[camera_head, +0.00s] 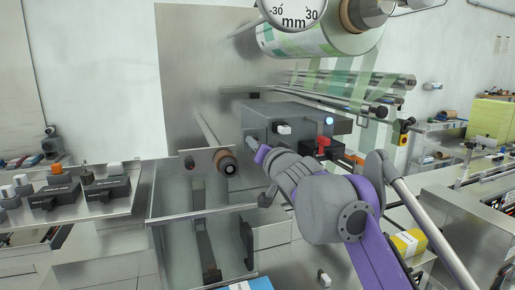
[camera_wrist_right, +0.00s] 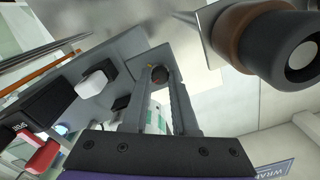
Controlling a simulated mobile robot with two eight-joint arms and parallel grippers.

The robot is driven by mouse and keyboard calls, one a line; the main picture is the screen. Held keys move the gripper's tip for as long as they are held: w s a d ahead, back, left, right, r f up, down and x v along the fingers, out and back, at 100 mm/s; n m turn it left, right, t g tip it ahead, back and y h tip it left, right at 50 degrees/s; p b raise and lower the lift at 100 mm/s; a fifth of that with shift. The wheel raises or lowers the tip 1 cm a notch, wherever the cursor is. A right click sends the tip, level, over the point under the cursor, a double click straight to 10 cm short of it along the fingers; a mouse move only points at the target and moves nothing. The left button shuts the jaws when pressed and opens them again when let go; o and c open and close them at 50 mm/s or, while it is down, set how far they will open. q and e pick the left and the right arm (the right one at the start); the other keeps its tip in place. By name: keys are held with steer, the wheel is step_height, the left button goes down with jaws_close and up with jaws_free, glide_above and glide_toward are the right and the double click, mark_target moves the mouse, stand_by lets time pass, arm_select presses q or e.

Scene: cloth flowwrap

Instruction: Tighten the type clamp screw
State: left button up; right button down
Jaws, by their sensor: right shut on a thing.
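My right gripper (camera_head: 252,144) reaches in from the right to the front face of the grey box-shaped unit (camera_head: 283,116). In the right wrist view the gripper (camera_wrist_right: 160,74) has its two fingers on either side of a small dark round screw head (camera_wrist_right: 159,75), and it is shut on it. I take this to be the type clamp screw. In the head view the screw is hidden by the fingers. My left gripper is in neither view.
A roller with a brown and black end (camera_head: 228,168) sticks out just left of the gripper, and also shows close by in the wrist view (camera_wrist_right: 265,42). A white knob (camera_head: 283,129) and a red part (camera_head: 323,143) are on the unit. A film roll (camera_head: 305,38) hangs above.

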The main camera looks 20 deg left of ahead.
steer(key=m+b, duration=0.2)
steer(key=m, duration=1.1)
steer(key=shift+b, duration=0.35)
steer(key=shift+m, duration=0.4)
steer(key=c, duration=0.7)
jaws_free()
steer(key=shift+s+d, duration=0.1)
steer(key=shift+s, duration=0.05)
steer(key=b+v, duration=0.3)
steer(key=v, duration=0.7)
steer(key=shift+s+d, duration=0.2)
steer(key=shift+s, duration=0.05)
